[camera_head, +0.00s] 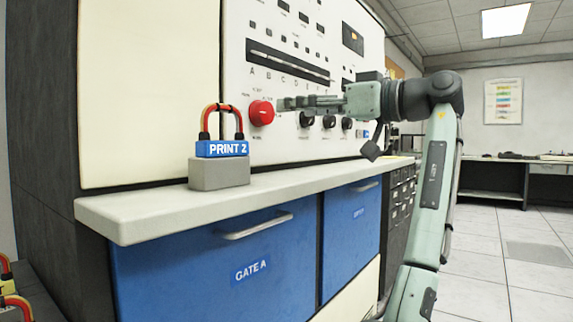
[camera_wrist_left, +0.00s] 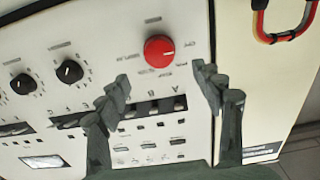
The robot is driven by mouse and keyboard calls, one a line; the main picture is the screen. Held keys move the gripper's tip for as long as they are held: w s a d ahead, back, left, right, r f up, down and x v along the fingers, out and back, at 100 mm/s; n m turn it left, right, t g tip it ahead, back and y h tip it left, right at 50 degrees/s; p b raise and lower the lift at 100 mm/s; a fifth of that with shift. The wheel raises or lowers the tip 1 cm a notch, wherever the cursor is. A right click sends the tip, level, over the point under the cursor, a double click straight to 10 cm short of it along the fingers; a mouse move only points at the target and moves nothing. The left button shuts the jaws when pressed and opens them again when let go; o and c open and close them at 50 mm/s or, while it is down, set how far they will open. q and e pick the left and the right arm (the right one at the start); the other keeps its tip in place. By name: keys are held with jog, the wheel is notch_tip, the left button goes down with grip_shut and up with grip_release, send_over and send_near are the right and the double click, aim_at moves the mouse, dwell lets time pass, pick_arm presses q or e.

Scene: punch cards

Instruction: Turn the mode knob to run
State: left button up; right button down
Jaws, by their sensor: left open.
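The white control panel (camera_head: 240,60) carries a red round knob or button (camera_head: 261,113) and a row of black knobs (camera_head: 329,122). The labels are too small to read, so I cannot tell which knob is the mode knob. My left gripper (camera_head: 284,104) is in front of the panel, just right of the red control in the head view. In the left wrist view the fingers of the left gripper (camera_wrist_left: 160,76) are spread and empty. The red control (camera_wrist_left: 159,51) shows beyond the gap between them, with black knobs (camera_wrist_left: 70,71) to the left. My right gripper is not in view.
A grey ledge (camera_head: 140,210) runs below the panel. Blue drawers (camera_head: 185,270) with handles are underneath. Open floor (camera_head: 500,265) lies at the right.

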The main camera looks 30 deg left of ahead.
aim_at(268, 113)
pick_arm(q)
jog(key=a, duration=0.8)
jog(key=shift+w+f, duration=0.25)
jog(key=shift+w, duration=0.1)
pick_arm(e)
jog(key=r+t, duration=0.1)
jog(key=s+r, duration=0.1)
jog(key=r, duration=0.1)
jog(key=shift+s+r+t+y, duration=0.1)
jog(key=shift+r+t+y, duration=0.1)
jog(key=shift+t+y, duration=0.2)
pick_arm(q)
jog(key=c, duration=1.2)
